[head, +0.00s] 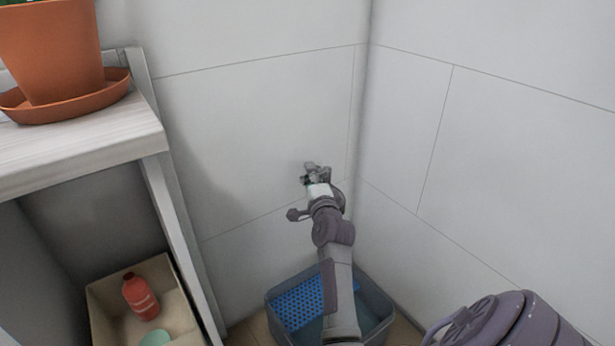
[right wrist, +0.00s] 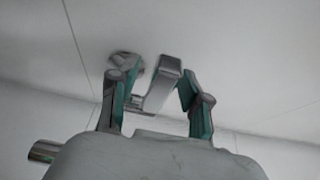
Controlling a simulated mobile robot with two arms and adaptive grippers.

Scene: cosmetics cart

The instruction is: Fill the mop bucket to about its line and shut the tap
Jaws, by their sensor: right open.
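The chrome tap (head: 318,170) sits on the back wall near the corner. My right gripper (head: 312,183) is at the tap, its arm reaching over the bucket. In the right wrist view the right gripper (right wrist: 160,84) is open, with its green-lined fingers on either side of the tap's flat lever (right wrist: 163,86). I cannot tell whether either finger touches it. The grey-blue mop bucket (head: 381,298) stands on the floor below, with a blue perforated wringer (head: 301,304) in it. The bucket inside looks bluish, like water, but its line and any stream are hidden or unclear. My left gripper is not in view.
A pale shelf unit (head: 110,150) stands at the left, with a terracotta pot (head: 52,50) on its top. A beige bin (head: 107,316) below holds a red bottle (head: 140,296) and a green item (head: 156,338). Walls close in behind and right of the tap.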

